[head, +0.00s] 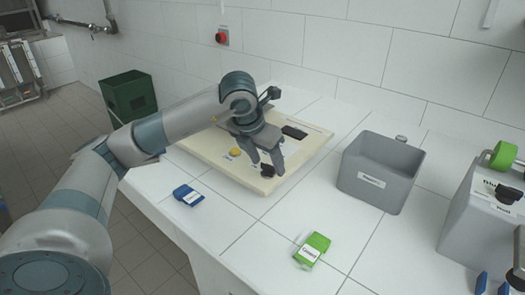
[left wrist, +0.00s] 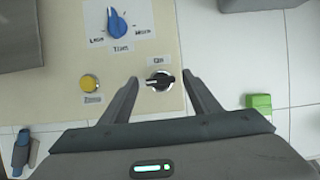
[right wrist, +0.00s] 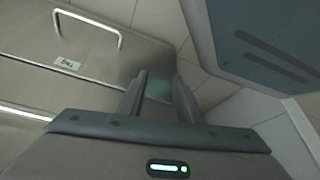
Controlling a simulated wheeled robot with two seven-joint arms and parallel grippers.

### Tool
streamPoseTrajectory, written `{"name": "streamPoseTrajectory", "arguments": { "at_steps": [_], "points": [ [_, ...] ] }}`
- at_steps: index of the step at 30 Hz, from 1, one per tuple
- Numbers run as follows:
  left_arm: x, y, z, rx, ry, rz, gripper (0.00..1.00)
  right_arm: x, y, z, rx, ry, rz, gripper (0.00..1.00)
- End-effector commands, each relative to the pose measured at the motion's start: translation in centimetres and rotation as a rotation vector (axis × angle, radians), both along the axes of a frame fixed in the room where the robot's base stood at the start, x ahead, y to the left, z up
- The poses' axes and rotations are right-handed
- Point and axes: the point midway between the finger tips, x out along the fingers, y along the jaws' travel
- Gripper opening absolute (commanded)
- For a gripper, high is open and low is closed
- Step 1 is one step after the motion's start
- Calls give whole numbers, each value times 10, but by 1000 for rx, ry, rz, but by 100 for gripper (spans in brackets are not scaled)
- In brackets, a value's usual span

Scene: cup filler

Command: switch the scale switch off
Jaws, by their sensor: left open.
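A cream panel board (head: 228,168) lies on the white tiled counter. Near its front corner is a black rotary switch (head: 267,170). In the left wrist view this black switch (left wrist: 160,80) sits on a pale plate with a small label above it, and its grip bar lies roughly crosswise. My left gripper (head: 266,166) is open above the board; in its wrist view the fingertips (left wrist: 162,88) stand on either side of the switch, with no clear contact. My right gripper (right wrist: 160,78) shows only in its wrist view, its fingers apart with nothing between them.
A yellow button (left wrist: 90,83) and blue knob (left wrist: 118,25) are on the board. A blue block (head: 187,195), green block (head: 312,248) and grey bin (head: 380,172) stand on the counter. A grey machine (head: 480,215) is at right. My right gripper faces a metal surface with a handle (right wrist: 90,25).

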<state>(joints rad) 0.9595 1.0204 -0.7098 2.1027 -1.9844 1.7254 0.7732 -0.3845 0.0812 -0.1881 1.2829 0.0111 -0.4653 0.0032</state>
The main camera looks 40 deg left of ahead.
Motion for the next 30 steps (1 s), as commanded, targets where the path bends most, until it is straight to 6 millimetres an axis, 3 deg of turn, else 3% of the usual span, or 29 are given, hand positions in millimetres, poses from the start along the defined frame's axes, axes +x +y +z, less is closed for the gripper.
{"name": "streamPoseTrajectory", "arguments": {
  "at_steps": [10,30],
  "points": [
    [-11,1,27,0,-4,0,56,-4,-1,-5,-4,22,-1,31],
    [-59,4,145,1,-5,2,56,-7,-17,-2,-28,68,-6,31]
  ]
}}
